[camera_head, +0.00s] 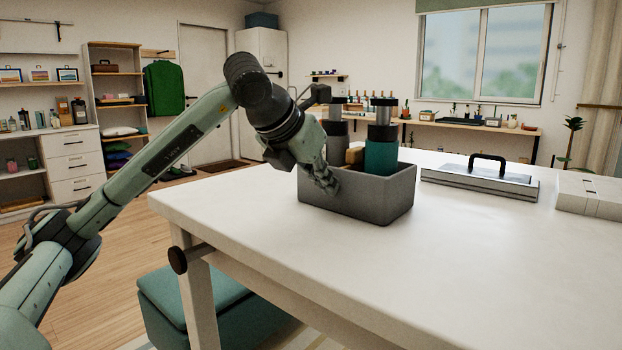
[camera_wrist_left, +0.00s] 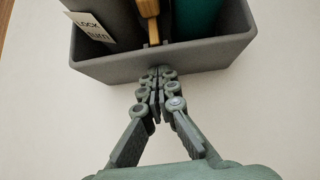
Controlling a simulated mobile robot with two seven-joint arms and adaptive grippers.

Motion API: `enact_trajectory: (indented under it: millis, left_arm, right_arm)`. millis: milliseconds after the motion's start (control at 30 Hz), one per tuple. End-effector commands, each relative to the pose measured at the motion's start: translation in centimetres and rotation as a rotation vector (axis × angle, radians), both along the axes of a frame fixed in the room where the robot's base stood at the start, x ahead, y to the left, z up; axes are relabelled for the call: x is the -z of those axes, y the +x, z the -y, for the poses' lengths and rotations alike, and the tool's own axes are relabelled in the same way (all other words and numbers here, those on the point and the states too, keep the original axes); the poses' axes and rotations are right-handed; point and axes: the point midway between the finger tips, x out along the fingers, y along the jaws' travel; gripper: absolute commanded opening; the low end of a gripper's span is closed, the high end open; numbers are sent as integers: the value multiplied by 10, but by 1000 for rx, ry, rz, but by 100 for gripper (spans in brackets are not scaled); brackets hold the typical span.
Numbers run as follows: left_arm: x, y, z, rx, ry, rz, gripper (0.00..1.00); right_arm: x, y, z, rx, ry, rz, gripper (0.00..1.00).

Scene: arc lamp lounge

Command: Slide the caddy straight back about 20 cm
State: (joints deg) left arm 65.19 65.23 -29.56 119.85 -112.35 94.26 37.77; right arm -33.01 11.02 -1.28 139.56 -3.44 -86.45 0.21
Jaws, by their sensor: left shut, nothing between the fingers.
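The caddy (camera_head: 372,198) is a grey open box on the white table, near the table's left end. It holds a teal cylinder (camera_head: 381,155) with a dark and silver top, a grey cylinder (camera_head: 337,138), and a tan wooden item (camera_head: 355,155). My left gripper (camera_head: 331,188) is shut and empty, with its fingertips at the caddy's near wall. In the left wrist view, the closed fingertips (camera_wrist_left: 159,75) meet or nearly meet the middle of the caddy's wall (camera_wrist_left: 190,66); exact contact is hard to tell. My right gripper is not in view.
A flat case with a black handle (camera_head: 481,180) lies to the right, beside a white box (camera_head: 590,194). A teal padded bench (camera_head: 215,308) stands below the table's left end.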

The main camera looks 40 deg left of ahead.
Motion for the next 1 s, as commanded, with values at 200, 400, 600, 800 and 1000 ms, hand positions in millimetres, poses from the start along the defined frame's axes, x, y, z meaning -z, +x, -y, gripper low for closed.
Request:
enact_trajectory:
  millis: [200,400,600,800,1000]
  left_arm:
    - [-5,61,4,1,-4,2,0]
    - [-2,83,4,0,0,3,0]
    - [-1,84,3,-1,1,4,0]
    - [-1,84,3,0,0,3,0]
    - [0,82,-3,1,1,2,0]
  right_arm:
    - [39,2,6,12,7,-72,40]
    - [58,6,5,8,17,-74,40]
    - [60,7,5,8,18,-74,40]
    - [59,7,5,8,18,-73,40]
    - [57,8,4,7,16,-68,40]
